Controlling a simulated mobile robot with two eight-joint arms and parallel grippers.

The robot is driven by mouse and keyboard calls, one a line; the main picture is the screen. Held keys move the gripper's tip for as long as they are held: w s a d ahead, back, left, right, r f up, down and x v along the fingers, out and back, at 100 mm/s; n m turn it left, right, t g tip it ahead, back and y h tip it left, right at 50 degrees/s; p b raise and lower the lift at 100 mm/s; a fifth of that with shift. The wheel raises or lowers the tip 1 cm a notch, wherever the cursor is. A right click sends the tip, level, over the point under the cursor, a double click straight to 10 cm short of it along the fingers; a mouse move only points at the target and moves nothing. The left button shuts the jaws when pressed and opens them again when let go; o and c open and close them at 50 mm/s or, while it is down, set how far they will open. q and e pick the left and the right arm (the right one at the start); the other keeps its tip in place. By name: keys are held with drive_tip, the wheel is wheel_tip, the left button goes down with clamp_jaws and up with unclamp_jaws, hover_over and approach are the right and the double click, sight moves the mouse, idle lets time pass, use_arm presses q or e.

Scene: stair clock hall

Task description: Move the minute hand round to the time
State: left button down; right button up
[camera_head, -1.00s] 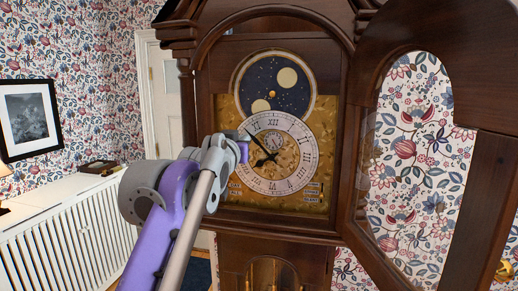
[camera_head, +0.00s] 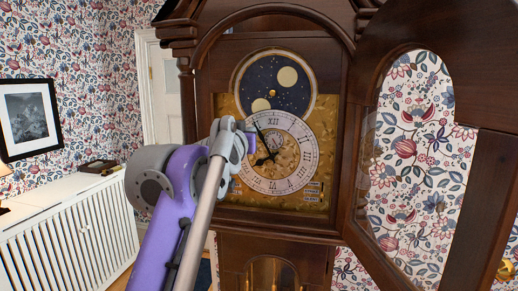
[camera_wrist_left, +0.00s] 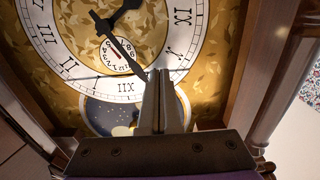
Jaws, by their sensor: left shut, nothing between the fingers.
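The clock's round white dial (camera_head: 305,157) has Roman numerals and sits on a gold face plate. The dark minute hand (camera_head: 262,134) points up and slightly left, near XI. The shorter hour hand (camera_head: 261,161) points down to the left. In the wrist view the dial is upside down, and the minute hand (camera_wrist_left: 125,53) ends close beside my fingertips. My left gripper (camera_wrist_left: 165,76) is shut and empty, on the X side of the minute hand's tip. Whether they touch is unclear. In the head view my left gripper (camera_head: 250,137) is at the dial's left edge. My right gripper is not in view.
The arched glazed door (camera_head: 493,190) stands open on the right. A blue moon disc (camera_head: 290,100) sits above the dial. The dark wooden case (camera_head: 204,75) frames the face closely. A white radiator cover (camera_head: 70,220) is at left.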

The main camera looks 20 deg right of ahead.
use_arm(q)
drive_tip(key=shift+s+d+r, duration=0.1)
drive_tip(key=shift+s+d, duration=0.1)
drive_tip(key=shift+s, duration=0.05)
drive_tip(key=shift+s+d+r, duration=0.3)
drive_tip(key=shift+d+r, duration=0.05)
drive_tip(key=shift+d, duration=0.15)
idle(0.4)
drive_tip(key=shift+s+d+r, duration=0.3)
drive_tip(key=shift+s+d, duration=0.05)
drive_tip(key=shift+d, duration=0.2)
drive_tip(key=shift+w+a+f, duration=0.15)
drive_tip(key=shift+a, duration=0.15)
idle(0.3)
